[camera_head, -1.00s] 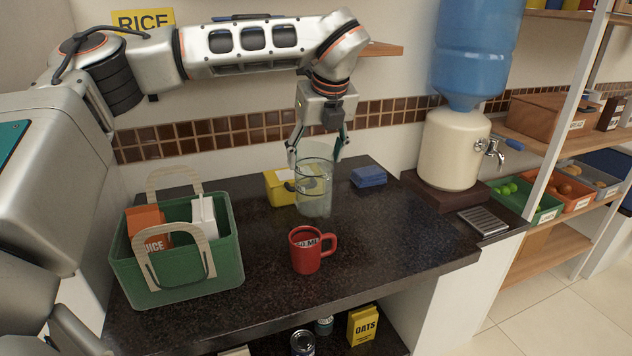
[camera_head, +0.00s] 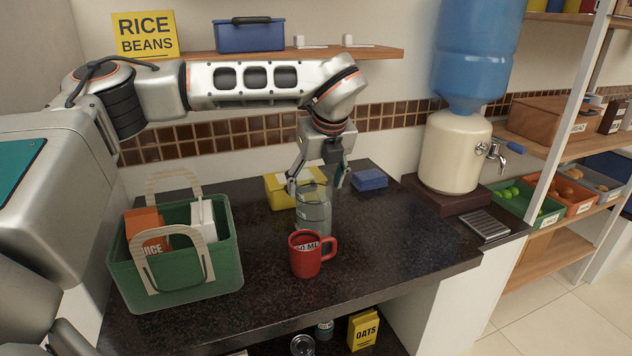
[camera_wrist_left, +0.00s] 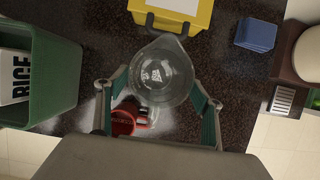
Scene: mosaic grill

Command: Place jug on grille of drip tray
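The clear glass jug (camera_head: 313,213) is upright over the dark counter, in front of a yellow box. My left gripper (camera_head: 318,184) points down with one finger on each side of the jug near its top. In the left wrist view the jug (camera_wrist_left: 162,75) lies between the fingertips (camera_wrist_left: 160,85), its rim close to both. I cannot tell whether the fingers press on the glass or whether its base touches the counter. The drip tray's grille (camera_head: 484,225) is bare, below the dispenser tap at the right; it also shows in the wrist view (camera_wrist_left: 284,100). My right gripper is out of view.
A red mug (camera_head: 305,260) stands just in front of the jug. The yellow box (camera_head: 281,190) and blue boxes (camera_head: 369,179) are behind. A green basket (camera_head: 190,282) is at left, the water dispenser (camera_head: 453,150) at right. The counter's right part is clear.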

